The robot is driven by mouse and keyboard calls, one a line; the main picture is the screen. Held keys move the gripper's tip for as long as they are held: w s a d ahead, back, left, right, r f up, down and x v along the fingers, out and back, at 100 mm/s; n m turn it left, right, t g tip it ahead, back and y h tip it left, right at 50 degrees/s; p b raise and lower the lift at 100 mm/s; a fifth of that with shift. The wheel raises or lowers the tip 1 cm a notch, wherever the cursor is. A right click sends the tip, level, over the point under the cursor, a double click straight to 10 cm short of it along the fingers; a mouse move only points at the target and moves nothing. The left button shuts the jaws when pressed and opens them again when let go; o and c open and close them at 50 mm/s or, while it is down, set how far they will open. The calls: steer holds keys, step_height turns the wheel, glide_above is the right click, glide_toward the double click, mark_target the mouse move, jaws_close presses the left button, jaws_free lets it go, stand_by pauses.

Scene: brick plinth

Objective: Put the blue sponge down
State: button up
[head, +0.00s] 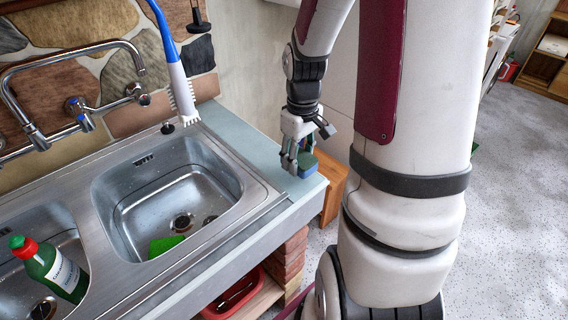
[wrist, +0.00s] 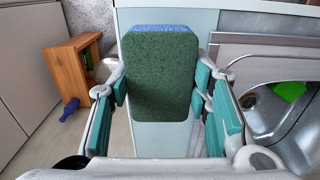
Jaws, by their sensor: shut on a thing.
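The blue sponge (head: 306,168) has a dark green pad on one face and is held at the right end of the grey counter (head: 262,150). My gripper (head: 297,161) is shut on it. In the wrist view the sponge (wrist: 160,80) sits between the teal-padded fingers of my gripper (wrist: 160,88), its green face toward the camera and a blue strip at its top edge. Part of the sponge overlaps the counter's end in that view. I cannot tell whether it touches the counter.
The steel sink (head: 170,195) left of the gripper holds a green sponge (head: 165,245); a green bottle (head: 52,268) lies in the other basin. A blue-handled brush (head: 175,65) stands behind. A wooden crate (head: 333,185) stands beyond the counter's end. The counter strip beside the sink is clear.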

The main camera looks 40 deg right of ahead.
mark_target(285, 172)
steer(key=w, duration=0.1)
steer(key=w+a, duration=0.1)
steer(key=w, duration=0.1)
steer(key=shift+w+a+f, duration=0.25)
steer(key=shift+w+f, duration=0.05)
steer(key=shift+f, duration=1.65)
steer(key=shift+f, duration=0.15)
steer(key=o, duration=1)
